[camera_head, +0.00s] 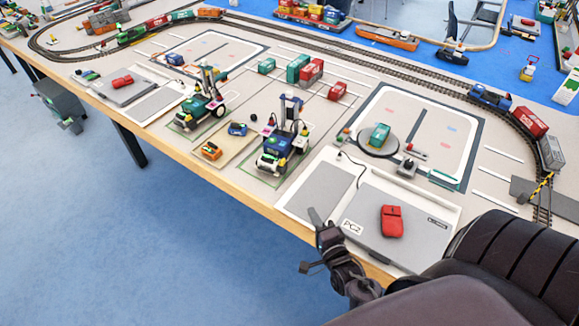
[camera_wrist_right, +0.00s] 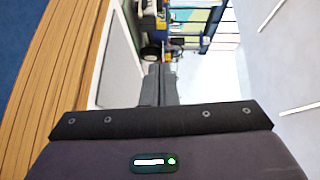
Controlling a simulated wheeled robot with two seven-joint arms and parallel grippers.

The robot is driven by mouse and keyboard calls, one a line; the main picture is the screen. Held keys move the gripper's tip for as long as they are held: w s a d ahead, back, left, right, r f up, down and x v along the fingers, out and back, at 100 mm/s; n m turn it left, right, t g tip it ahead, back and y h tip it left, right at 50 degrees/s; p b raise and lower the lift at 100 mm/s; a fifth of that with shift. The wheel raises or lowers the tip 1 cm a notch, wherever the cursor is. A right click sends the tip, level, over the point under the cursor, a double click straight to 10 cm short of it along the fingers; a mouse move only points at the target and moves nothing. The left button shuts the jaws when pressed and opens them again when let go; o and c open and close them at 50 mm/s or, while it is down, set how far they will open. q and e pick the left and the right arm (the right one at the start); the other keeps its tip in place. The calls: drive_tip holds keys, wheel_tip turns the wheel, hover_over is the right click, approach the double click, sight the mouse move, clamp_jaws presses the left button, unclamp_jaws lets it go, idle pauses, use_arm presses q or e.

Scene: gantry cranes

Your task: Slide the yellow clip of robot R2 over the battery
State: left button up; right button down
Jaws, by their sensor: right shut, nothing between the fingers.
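A blue wheeled model robot (camera_head: 277,152) with an upright mast stands on the table left of the PC2 laptop. A green one (camera_head: 202,105) stands further left. I cannot read an R2 label on either, and the clip and battery are too small to tell apart. My right gripper (camera_head: 319,218) is at the table's front edge, by the grey pad, apart from both robots. Its closed, empty fingers (camera_wrist_right: 160,84) point in the right wrist view toward part of a wheeled robot (camera_wrist_right: 151,22) at the top. My left gripper is not in view.
The PC2 laptop (camera_head: 362,222) carries a red mouse-like object (camera_head: 392,221) at the front right. A grey pad (camera_head: 318,188) lies beside it. A tray (camera_head: 222,146) with small orange and blue vehicles lies between the robots. Train track rings the table's back.

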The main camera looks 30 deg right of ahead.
sight(282, 161)
drive_tip(key=shift+s+m, duration=0.25)
drive_tip(key=shift+m, duration=0.05)
drive_tip(key=shift+s+d+t, duration=0.1)
drive_tip(key=shift+t, duration=0.2)
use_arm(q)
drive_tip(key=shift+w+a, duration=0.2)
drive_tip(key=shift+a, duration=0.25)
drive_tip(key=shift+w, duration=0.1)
